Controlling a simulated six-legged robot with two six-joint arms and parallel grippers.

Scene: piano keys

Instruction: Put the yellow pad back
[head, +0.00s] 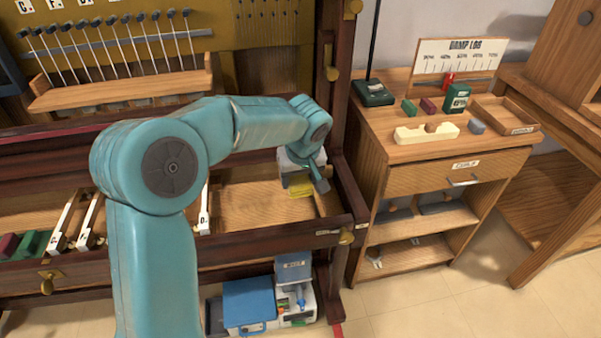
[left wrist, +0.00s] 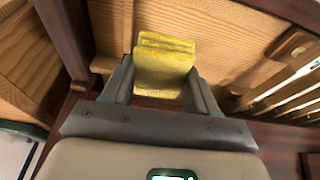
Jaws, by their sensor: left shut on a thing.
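The yellow pad (head: 300,190) is held by my left gripper (head: 303,181) over the bare wooden bed at the right end of the piano's key opening. In the left wrist view the yellow pad (left wrist: 163,68) sits between the two grey fingers of my left gripper (left wrist: 161,82), its ridged upper part standing clear of them. The fingers are shut on its sides. I cannot tell whether the pad touches the wood behind it. My right gripper is not in view.
The piano's dark right post (head: 339,130) stands close beside my left gripper. A few keys (head: 90,220) and maroon and green pads (head: 32,243) lie at the left. A side cabinet (head: 420,182) stands right. A blue-lidded box (head: 250,300) is on the floor.

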